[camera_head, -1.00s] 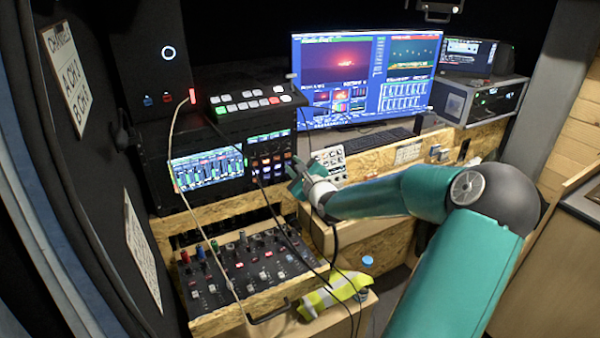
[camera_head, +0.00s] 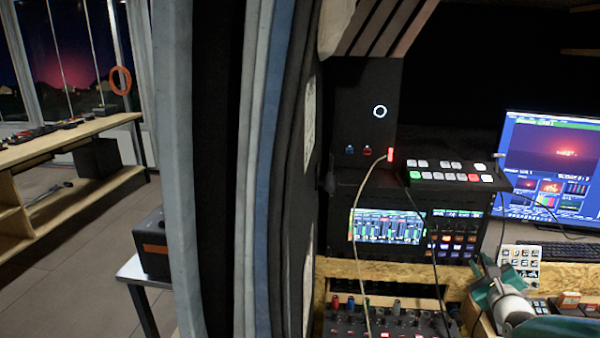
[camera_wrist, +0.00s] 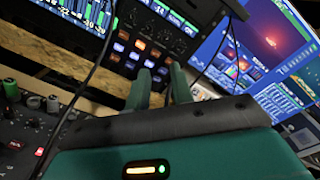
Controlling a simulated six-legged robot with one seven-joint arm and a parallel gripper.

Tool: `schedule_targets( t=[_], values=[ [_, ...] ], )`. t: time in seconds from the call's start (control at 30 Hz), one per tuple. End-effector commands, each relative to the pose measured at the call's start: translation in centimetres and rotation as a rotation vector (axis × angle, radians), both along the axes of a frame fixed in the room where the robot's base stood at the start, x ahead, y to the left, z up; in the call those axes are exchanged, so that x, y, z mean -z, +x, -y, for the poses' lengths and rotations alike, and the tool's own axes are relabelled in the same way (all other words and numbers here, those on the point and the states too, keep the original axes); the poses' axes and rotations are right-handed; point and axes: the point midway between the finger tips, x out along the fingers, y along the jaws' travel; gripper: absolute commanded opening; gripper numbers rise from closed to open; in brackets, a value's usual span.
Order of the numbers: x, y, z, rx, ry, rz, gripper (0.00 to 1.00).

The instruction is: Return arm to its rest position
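My gripper (camera_head: 487,268) is at the lower right of the head view, in front of the equipment desk. Its green fingers also show in the wrist view (camera_wrist: 159,80), with a small gap between them and nothing held. They point toward a black button panel (camera_wrist: 140,45) with lit orange and blue keys. My arm comes in from the bottom right, and most of it is outside the head view.
A mixer with knobs (camera_head: 385,322) and a rack screen (camera_head: 388,227) lie left of my gripper. A switcher (camera_head: 452,176), keyboard (camera_head: 556,249) and monitor (camera_head: 548,175) stand behind. Thin cables hang nearby. Left of the van wall (camera_head: 255,170) are a wooden shelf (camera_head: 85,130) and open floor.

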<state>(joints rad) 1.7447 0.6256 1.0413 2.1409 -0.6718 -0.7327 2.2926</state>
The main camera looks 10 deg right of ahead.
Motion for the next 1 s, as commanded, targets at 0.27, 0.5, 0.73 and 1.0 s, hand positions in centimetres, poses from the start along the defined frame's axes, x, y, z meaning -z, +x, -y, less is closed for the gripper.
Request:
schedule_targets(
  t=[0.27,0.5,0.73,1.0],
  values=[
    [4.1,2.8,-8.2,-0.144,-0.365,-0.407,0.23],
    [5.0,1.8,-14.8,-0.313,-0.787,-0.764,0.23],
    [2.8,-1.1,-20.5,-0.486,-1.155,-1.002,0.23],
    [-1.3,-6.7,-27.1,-0.725,-1.512,-1.146,0.23]
  ],
)
